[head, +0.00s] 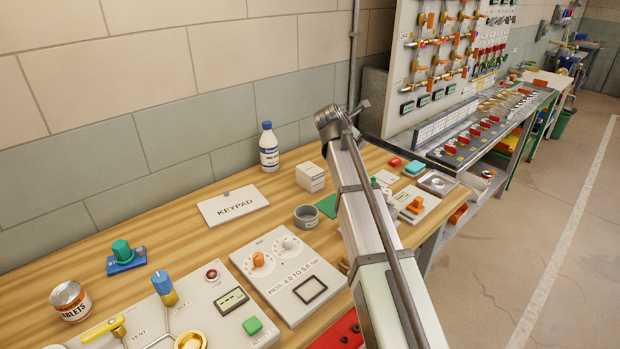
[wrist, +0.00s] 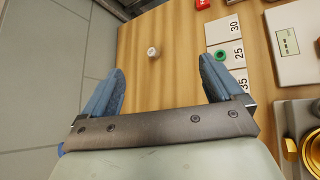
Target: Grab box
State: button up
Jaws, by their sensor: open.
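A small white box (head: 310,177) with faint print stands upright on the wooden table in the head view, near the wall and right of the keypad sign. I cannot make out this box in the wrist view. My gripper (wrist: 162,66) shows in the wrist view, its two blue fingers wide apart, with nothing between them but table further off. A small whitish round thing (wrist: 153,52) lies beyond the fingers; I cannot tell what it is. In the head view my arm crosses the right half of the table, and the gripper itself is not seen.
A white bottle (head: 268,147) stands behind the box to its left. A keypad sign (head: 233,205) lies left of it, and a grey round cup (head: 307,216) in front. A dial panel (head: 290,272) is nearer. Numbered cards (wrist: 223,59) and a green ring (wrist: 220,55) lie by the right finger.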

jog(key=w+d+m, duration=0.2)
jog(key=m+g+y, duration=0.7)
jog(key=m, duration=0.9)
send_near(311, 169)
jog(key=shift+n, duration=0.3)
jog(key=x, duration=1.1)
jog(key=shift+w+a, duration=0.1)
jog(key=c, duration=1.1)
jog(key=shift+c, duration=0.2)
